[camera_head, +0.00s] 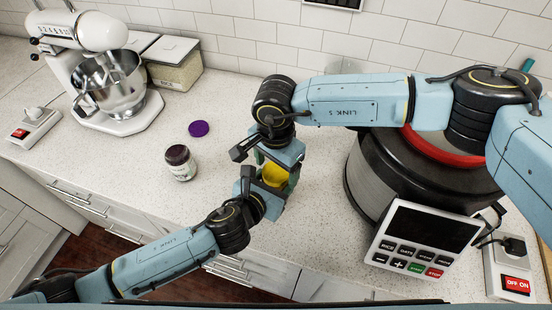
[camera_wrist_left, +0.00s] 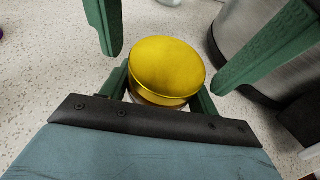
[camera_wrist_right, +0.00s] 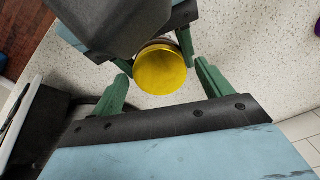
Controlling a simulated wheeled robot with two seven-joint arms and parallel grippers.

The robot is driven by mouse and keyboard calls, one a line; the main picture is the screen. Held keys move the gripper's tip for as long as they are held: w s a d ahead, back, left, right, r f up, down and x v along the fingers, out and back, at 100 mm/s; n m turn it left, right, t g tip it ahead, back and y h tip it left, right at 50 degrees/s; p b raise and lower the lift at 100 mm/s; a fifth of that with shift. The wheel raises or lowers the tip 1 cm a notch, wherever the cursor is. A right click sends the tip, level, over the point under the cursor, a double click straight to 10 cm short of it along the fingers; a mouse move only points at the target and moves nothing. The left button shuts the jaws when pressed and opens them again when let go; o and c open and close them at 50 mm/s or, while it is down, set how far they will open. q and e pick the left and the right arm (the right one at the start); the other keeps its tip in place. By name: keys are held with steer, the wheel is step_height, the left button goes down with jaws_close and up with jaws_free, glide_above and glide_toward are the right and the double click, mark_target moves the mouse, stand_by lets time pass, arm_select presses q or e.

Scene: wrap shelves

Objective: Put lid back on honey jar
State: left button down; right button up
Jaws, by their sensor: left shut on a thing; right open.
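The honey jar (camera_wrist_left: 158,99) is held upright between the fingers of my left gripper (camera_head: 270,186), above the counter; most of its body is hidden. The round yellow lid (camera_wrist_left: 167,66) rests on top of the jar and looks level; whether it is screwed tight cannot be told. It also shows in the head view (camera_head: 274,175) and right wrist view (camera_wrist_right: 160,70). My right gripper (camera_wrist_right: 161,88) is open just above, its fingers on either side of the lid with gaps.
A stand mixer (camera_head: 115,85) and a rice container (camera_head: 176,70) stand behind. A large cooker (camera_head: 372,170) is close on the right. The counter behind the grippers is clear.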

arm_select(q)
steer(key=shift+r, duration=0.1)
arm_select(e)
steer(key=shift+c, duration=0.5)
steer(key=c, duration=0.9)
steer(key=shift+m, duration=1.6)
steer(key=o, duration=1.1)
steer(key=shift+c, duration=0.2)
